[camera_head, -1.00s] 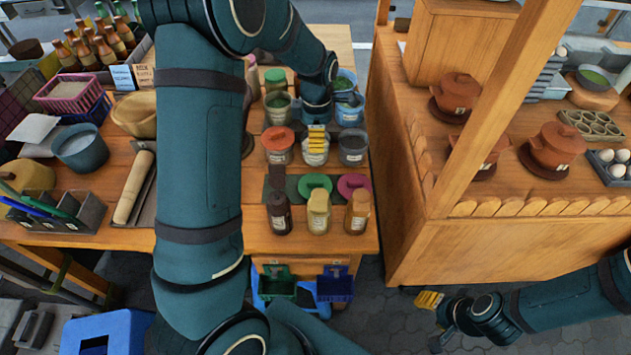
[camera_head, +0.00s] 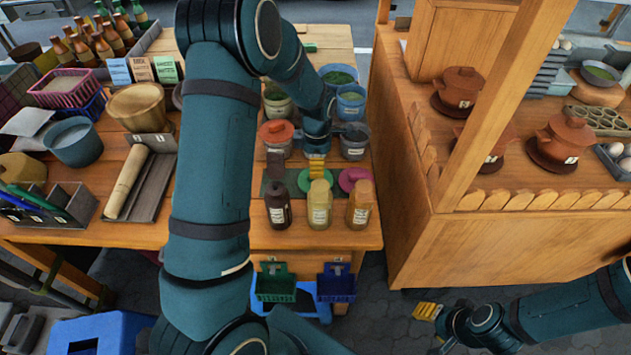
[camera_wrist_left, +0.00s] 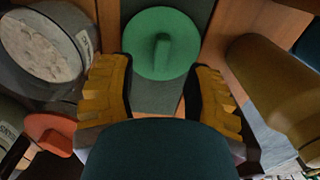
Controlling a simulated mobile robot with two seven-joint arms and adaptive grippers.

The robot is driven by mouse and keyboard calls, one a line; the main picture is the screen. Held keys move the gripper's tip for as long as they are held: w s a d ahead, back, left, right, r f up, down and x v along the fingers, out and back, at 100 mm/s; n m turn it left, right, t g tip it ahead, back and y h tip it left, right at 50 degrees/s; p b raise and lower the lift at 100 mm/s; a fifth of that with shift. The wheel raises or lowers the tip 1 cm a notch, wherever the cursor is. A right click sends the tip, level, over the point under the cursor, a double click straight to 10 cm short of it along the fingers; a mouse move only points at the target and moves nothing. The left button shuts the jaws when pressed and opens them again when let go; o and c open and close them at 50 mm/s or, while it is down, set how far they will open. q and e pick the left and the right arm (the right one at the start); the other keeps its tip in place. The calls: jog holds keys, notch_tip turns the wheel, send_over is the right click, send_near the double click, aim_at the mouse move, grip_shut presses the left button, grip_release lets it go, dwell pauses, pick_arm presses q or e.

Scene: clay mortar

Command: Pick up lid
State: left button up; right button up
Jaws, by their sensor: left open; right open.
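My right gripper (camera_head: 427,311) is open and empty, low at the right, away from the table.
Three bottles, including a yellowish one (camera_head: 319,207), stand in front of the mat. A jar with a red lid (camera_head: 277,133) and a grey jar (camera_head: 354,142) stand behind it. Green (camera_head: 276,287) and blue (camera_head: 337,287) baskets hang at the table's front.

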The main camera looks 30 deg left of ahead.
pick_arm(q)
notch_tip(320, 180, down, 5)
jog(key=shift+s+a+f+b, duration=0.1)
jog(key=shift+s+f+b, duration=0.1)
jog(key=shift+b, duration=0.4)
jog(key=shift+r, duration=0.1)
grip_shut()
